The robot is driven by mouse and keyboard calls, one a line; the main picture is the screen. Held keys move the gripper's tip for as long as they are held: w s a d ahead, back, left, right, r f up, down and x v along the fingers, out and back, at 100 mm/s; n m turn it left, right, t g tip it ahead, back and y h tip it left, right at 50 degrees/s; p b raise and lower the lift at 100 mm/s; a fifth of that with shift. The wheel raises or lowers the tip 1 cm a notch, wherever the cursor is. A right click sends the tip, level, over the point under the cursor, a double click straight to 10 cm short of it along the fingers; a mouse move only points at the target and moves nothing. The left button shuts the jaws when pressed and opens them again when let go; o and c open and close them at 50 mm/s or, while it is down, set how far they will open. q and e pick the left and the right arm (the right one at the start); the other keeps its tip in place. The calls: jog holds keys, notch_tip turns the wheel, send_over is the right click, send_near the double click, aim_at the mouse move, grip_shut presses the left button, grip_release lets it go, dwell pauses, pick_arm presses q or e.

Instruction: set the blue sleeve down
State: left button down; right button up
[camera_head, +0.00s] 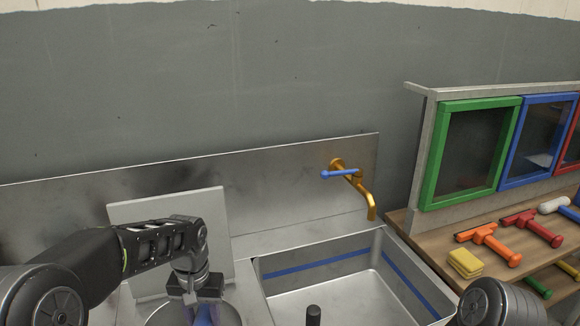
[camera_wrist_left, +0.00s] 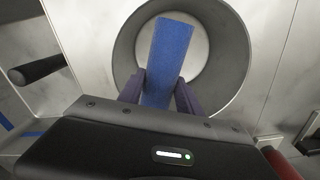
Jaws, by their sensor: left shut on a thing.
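The blue sleeve (camera_wrist_left: 172,52) is a flat-sided blue piece held between the fingers of my left gripper (camera_wrist_left: 160,88) in the left wrist view. The gripper is shut on it. Behind the sleeve is a round grey metal ring or basin (camera_wrist_left: 232,52); I cannot tell whether the sleeve touches it. In the head view my left gripper (camera_head: 207,294) points down over this round grey thing (camera_head: 170,314), at the bottom edge. The sleeve is mostly hidden there. My right gripper is not in view.
A steel sink (camera_head: 335,291) with a blue stripe lies to the right, under a brass tap (camera_head: 356,186) with a blue lever. A grey panel (camera_head: 165,210) stands behind my left arm. A wooden bench (camera_head: 432,231) at right holds squeegees (camera_head: 488,240) and yellow sponges (camera_head: 465,263).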

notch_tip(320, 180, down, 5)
jog(key=b, duration=0.4)
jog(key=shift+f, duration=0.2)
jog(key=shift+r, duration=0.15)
